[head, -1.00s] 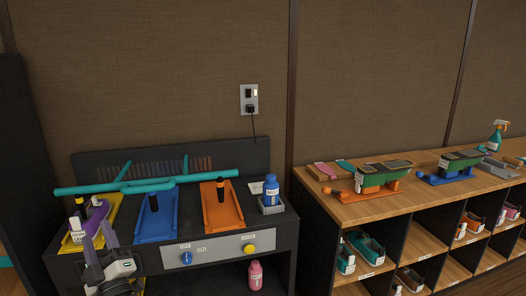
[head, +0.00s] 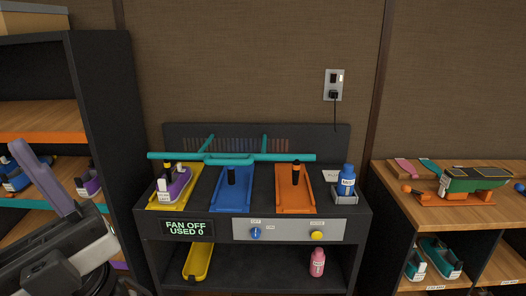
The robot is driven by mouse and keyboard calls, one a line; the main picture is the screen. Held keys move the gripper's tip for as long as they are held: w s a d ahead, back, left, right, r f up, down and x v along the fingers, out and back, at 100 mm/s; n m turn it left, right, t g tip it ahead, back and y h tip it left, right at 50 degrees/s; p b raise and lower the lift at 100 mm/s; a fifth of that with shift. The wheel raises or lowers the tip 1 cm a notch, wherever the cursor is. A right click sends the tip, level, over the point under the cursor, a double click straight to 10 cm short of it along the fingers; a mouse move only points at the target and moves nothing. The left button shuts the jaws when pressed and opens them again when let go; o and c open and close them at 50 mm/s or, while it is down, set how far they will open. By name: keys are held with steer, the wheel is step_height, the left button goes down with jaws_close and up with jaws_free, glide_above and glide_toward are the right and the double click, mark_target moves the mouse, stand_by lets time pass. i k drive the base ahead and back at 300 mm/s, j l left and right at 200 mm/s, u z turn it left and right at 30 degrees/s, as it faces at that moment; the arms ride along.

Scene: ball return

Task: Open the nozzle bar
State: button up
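The nozzle bar (head: 285,157) is a teal tube lying level across the back of the dryer bench, above the yellow, blue and orange trays. It has a handle-like loop (head: 229,160) at its middle and two teal arms running back to the rear panel. Black posts stand on the trays below it. A purple shoe (head: 178,186) sits on the yellow tray (head: 160,202) at the left. My gripper (head: 40,178) is at the lower left, left of the bench and apart from the bar. One purple-grey finger shows clearly, so its opening is hard to judge.
The bench front has a display (head: 187,228) reading "FAN OFF USED 0", a blue knob (head: 255,233) and a yellow knob (head: 317,236). A blue bottle (head: 347,182) stands at the bench's right end. Shelving (head: 105,110) rises at left; a wooden cubby unit (head: 430,212) stands at right.

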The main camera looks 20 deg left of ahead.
mark_target(231, 160)
steer(key=i+j, duration=0.7)
steer(key=j, duration=0.1)
